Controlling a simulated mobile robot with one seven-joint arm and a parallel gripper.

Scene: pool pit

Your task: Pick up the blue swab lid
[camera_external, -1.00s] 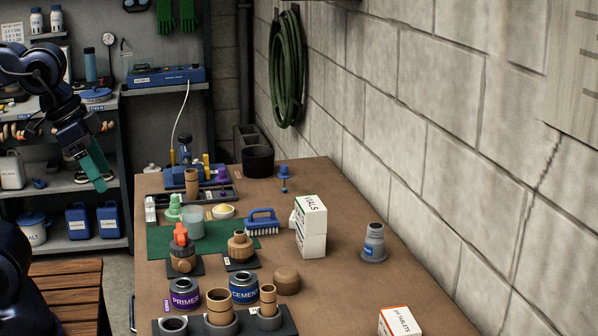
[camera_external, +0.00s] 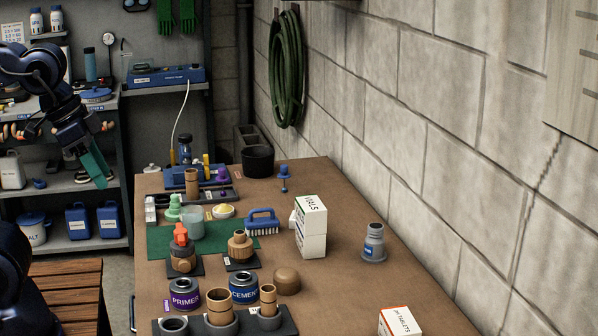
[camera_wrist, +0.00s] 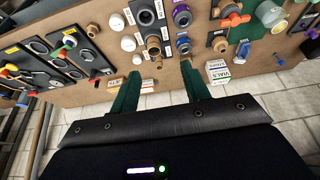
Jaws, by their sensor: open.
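A small blue piece with a round cap and a thin stem (camera_external: 283,174) stands near the far end of the brown workbench, right of the black pot; it looks like the blue swab lid. I cannot pick it out surely in the wrist view. My gripper (camera_external: 97,168), with green fingers, hangs left of the bench in the external view, well away from this piece. In the wrist view its two fingers (camera_wrist: 159,82) are spread, with nothing between them. The blue-labelled cement can (camera_external: 244,288) and purple-labelled primer can (camera_external: 185,294) stand near the front of the bench.
A black pot (camera_external: 257,161) stands at the back. A block wall (camera_external: 420,150) bounds the right side. The bench's right middle has free room.

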